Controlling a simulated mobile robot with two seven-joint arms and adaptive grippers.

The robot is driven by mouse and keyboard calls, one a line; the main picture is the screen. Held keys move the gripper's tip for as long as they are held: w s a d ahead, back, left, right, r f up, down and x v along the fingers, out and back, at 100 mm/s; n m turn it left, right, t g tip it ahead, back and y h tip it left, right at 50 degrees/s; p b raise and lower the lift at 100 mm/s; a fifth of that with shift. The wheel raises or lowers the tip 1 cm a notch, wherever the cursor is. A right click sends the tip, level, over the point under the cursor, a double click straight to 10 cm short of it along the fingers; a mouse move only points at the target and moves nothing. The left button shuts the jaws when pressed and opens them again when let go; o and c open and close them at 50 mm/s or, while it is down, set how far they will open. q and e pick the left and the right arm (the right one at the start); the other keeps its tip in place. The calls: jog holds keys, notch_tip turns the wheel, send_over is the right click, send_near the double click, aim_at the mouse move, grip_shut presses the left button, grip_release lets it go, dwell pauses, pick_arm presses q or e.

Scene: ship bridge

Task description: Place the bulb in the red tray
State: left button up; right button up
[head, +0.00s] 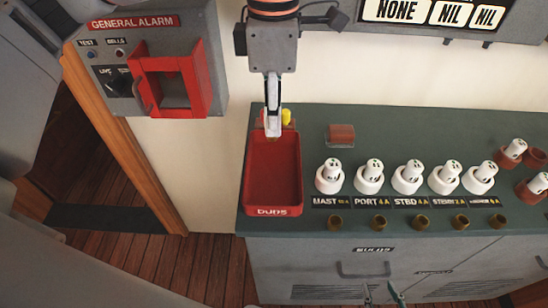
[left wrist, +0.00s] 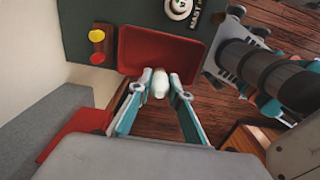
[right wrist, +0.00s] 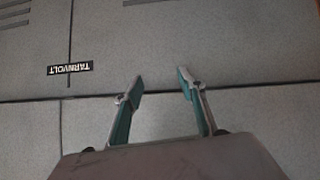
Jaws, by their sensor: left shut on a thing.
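The red tray (head: 273,172), labelled DUDS, sits at the left end of the green counter; its visible floor is empty. It also shows in the left wrist view (left wrist: 185,44). My left gripper (head: 273,132) points down over the tray's back end. In the left wrist view, its fingers (left wrist: 161,88) are shut on a white bulb (left wrist: 161,82), with the tray behind it. The bulb is not clearly visible in the head view. My right gripper (head: 384,294) is low in front of the cabinet; in the right wrist view it is open and empty (right wrist: 159,80).
Several white bulbs in sockets (head: 368,176) line the counter right of the tray, with brass cups (head: 380,222) in front. A small reddish-brown block (head: 340,135) lies behind them. A red-framed alarm box (head: 172,82) is on the wall at left.

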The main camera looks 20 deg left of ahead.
pick_arm(q)
notch_tip(320, 180, down, 8)
jog(key=shift+r, duration=0.1)
notch_tip(320, 180, down, 4)
jog(key=shift+r, duration=0.2)
pick_arm(e)
jog(key=shift+w+r, duration=0.25)
jog(key=shift+w, duration=0.05)
jog(key=shift+f, duration=0.1)
pick_arm(q)
jog(key=shift+f, duration=0.15)
jog(key=o, duration=0.8)
jog(key=shift+o, duration=0.2)
pick_arm(e)
jog(key=shift+f, duration=0.1)
